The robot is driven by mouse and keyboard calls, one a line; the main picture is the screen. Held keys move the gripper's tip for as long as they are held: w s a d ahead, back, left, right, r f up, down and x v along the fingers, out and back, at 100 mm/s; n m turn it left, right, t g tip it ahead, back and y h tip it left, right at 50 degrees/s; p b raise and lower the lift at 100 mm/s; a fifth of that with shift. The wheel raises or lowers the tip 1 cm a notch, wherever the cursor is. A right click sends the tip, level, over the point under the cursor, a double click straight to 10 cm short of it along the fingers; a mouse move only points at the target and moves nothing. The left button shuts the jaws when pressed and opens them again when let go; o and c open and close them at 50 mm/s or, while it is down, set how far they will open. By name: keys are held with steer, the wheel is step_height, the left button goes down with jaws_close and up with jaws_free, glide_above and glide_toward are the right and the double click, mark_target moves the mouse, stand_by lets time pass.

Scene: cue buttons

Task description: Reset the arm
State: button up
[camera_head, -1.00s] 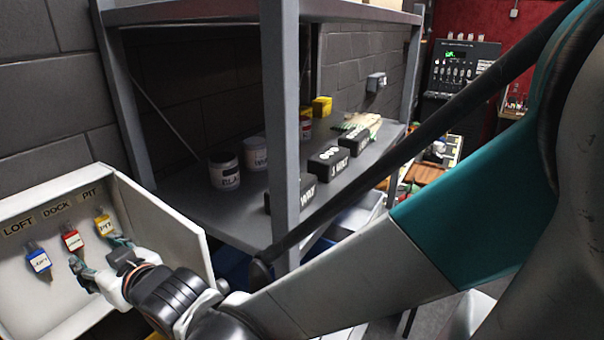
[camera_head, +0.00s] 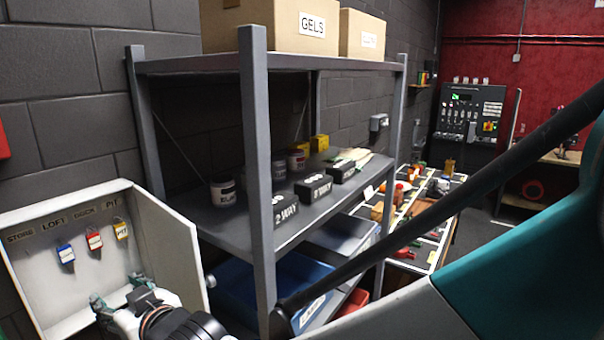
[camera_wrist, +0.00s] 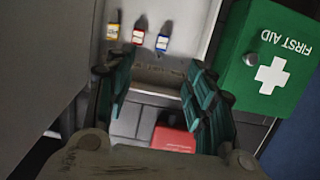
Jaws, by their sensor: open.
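A white open key cabinet (camera_head: 60,225) hangs at the left, with STORE, LOFT, DOCK and PIT labels along its top. A blue tag (camera_head: 66,254), a red tag (camera_head: 93,240) and a yellow tag (camera_head: 120,230) hang under LOFT, DOCK and PIT. The wrist view, turned over, shows the yellow (camera_wrist: 112,30), red (camera_wrist: 138,34) and blue (camera_wrist: 162,42) tags beyond my fingertips. My gripper (camera_head: 117,291) is below and in front of the tags, apart from them. In the wrist view my gripper (camera_wrist: 157,75) is open with nothing between its fingers.
A grey shelf unit (camera_head: 255,150) stands close right of the cabinet, bearing cartons (camera_head: 310,25), tubs and black blocks. A blue bin (camera_head: 240,290) sits low in it. A green first aid box (camera_wrist: 265,60) is near my fingers in the wrist view. A control panel (camera_head: 470,115) stands far back.

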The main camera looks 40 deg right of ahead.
steer(key=s+d+f+m+g+h+b, duration=0.1)
steer(key=s+d+f+g+b, duration=0.3)
steer(key=s+f+b, duration=0.4)
steer(key=s+d+f+m+g+h+b, duration=0.1)
steer(key=s+d+f+g+b, duration=0.3)
steer(key=f, duration=1.3)
steer(key=s+d+h+b, duration=0.1)
steer(key=s+d+b, duration=0.2)
steer(key=s+b, duration=0.2)
steer(key=shift+s+b, duration=0.25)
steer(key=shift+b, duration=0.75)
